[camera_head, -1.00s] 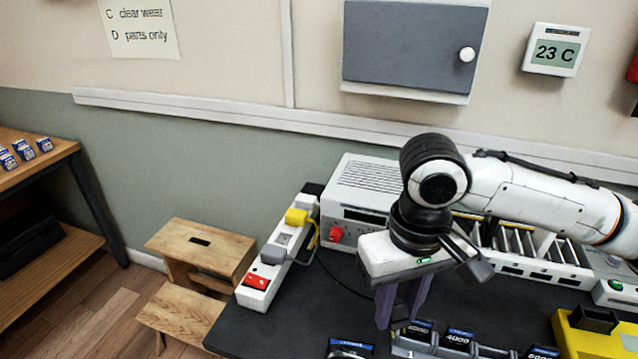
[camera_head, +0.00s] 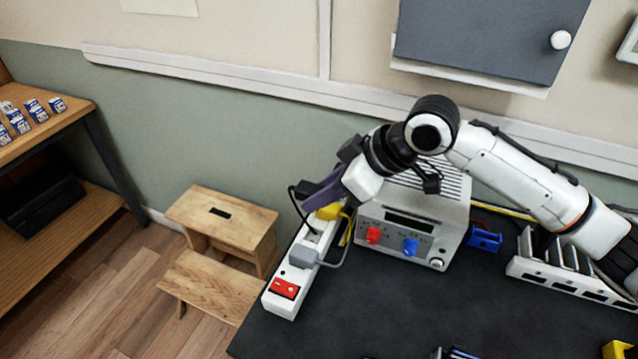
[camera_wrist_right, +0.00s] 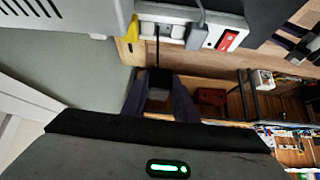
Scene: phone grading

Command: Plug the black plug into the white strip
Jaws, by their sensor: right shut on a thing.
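The white strip (camera_head: 279,303) lies along the left edge of the dark table, with a red switch at its near end. A grey plug (camera_head: 303,256) and a yellow plug (camera_head: 328,212) sit in it. My right gripper (camera_head: 307,204), with purple fingers, is above and beside the strip's far end. In the right wrist view it is shut on the black plug (camera_wrist_right: 158,79), whose black cord passes the strip (camera_wrist_right: 238,24). The plug is apart from the sockets there. In the head view the fingers mostly hide the plug. My left gripper is out of view.
A white instrument box (camera_head: 390,215) with red and blue knobs stands right of the strip. A white slotted rack (camera_head: 570,275) is farther right. A wooden step stool (camera_head: 221,222) stands on the floor left of the table. The table front is mostly clear.

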